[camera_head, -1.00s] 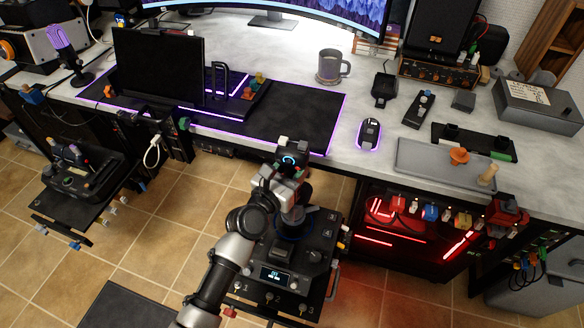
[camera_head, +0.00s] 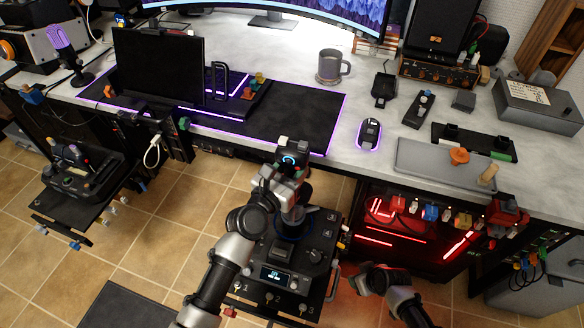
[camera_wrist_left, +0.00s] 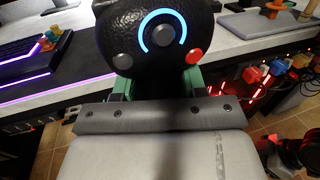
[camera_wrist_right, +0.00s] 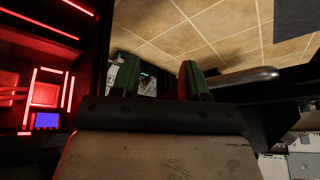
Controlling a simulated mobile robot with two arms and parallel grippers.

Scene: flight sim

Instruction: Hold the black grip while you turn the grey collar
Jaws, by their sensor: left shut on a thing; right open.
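The black grip (camera_head: 301,192) stands upright on a black stick base (camera_head: 310,257) in front of the desk. Its top, with a blue lit ring, fills the upper left wrist view (camera_wrist_left: 160,22). My left gripper (camera_head: 287,175) is shut on the grip, with green fingers at its sides in the left wrist view (camera_wrist_left: 158,84). A light grey part low on the stick, perhaps the grey collar (camera_head: 293,214), is partly hidden by my left arm. My right gripper (camera_head: 368,281) is right of the base and apart from it. Its green fingers are spread and empty in the right wrist view (camera_wrist_right: 158,82).
The desk edge and a red-lit cabinet (camera_head: 412,240) lie behind and right of my right gripper. Coloured plugs (camera_head: 430,212) line the cabinet's top. A grey tray (camera_head: 430,172) lies on the desk. Tiled floor (camera_head: 365,312) is free near the right gripper.

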